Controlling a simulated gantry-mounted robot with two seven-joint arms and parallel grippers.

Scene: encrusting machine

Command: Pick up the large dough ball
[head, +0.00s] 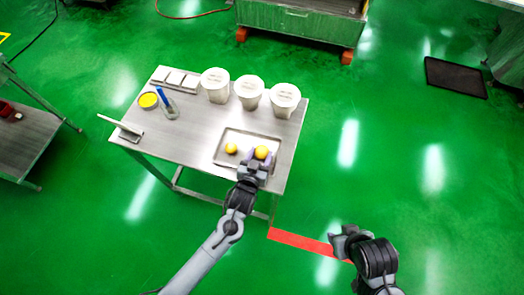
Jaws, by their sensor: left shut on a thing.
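The large dough ball (262,152) is a yellow-orange ball at the right side of the metal tray (218,157) on the steel table. My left gripper (257,160) reaches in from the table's near edge and is shut on the large dough ball, with fingers on both sides of it. A smaller yellow dough ball (231,148) lies in the tray just left of the gripper. I cannot tell whether the held ball touches the tray. My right gripper (338,240) is off the table at the lower right, over the floor; its fingertips are too small to judge.
Several white lidded tubs, one of them at the back right (285,99), stand behind the tray. A yellow-topped round container (148,100), a clear cup with a blue-handled tool (168,106) and a flat scraper-like piece (121,127) are on the left. The table's middle (190,132) is clear.

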